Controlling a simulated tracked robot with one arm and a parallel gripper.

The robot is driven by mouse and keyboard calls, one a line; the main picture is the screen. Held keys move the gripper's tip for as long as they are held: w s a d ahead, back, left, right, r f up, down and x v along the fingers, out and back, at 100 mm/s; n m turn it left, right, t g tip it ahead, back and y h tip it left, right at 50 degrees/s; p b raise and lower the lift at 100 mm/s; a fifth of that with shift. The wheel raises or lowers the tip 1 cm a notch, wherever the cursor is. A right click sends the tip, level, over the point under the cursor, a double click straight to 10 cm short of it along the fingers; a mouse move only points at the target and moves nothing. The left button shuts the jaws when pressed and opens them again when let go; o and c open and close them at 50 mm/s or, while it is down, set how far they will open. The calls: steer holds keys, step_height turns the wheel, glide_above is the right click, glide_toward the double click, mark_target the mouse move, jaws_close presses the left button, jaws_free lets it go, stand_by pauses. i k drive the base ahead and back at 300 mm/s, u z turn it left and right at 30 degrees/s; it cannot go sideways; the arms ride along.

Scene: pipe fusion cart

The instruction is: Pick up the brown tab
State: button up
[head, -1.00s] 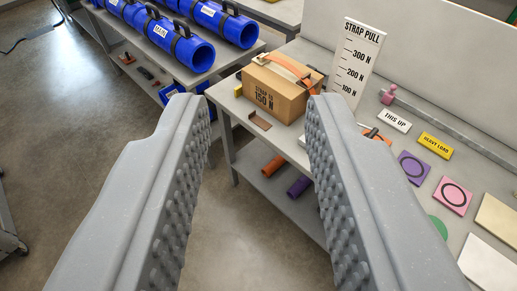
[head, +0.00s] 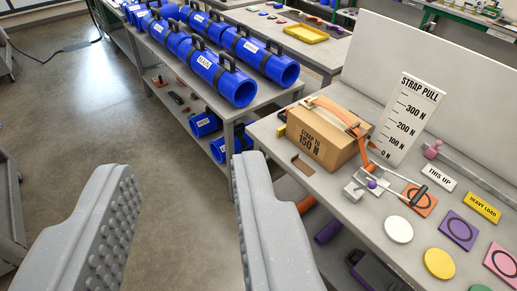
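A small brown angled piece (head: 302,163), which looks like the brown tab, lies on the grey bench (head: 268,128) near its left edge. It sits just in front of a cardboard box (head: 322,145) marked "STRAP TO 150 N", with an orange strap over it. My gripper (head: 183,168) is open and empty, its two grey studded fingers wide apart. The whole brown piece appears unobstructed.
A "STRAP PULL" scale board (head: 412,118) stands behind the box. A lever device (head: 372,184), a white disc (head: 398,229) and a yellow disc (head: 439,263) are on the bench at right. Blue tubes (head: 262,60) lie on another bench at upper left. The floor at left is open.

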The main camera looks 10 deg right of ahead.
mark_target(308, 170)
steer(key=u, duration=0.15)
steer(key=i, duration=1.25)
steer(key=z, duration=0.4)
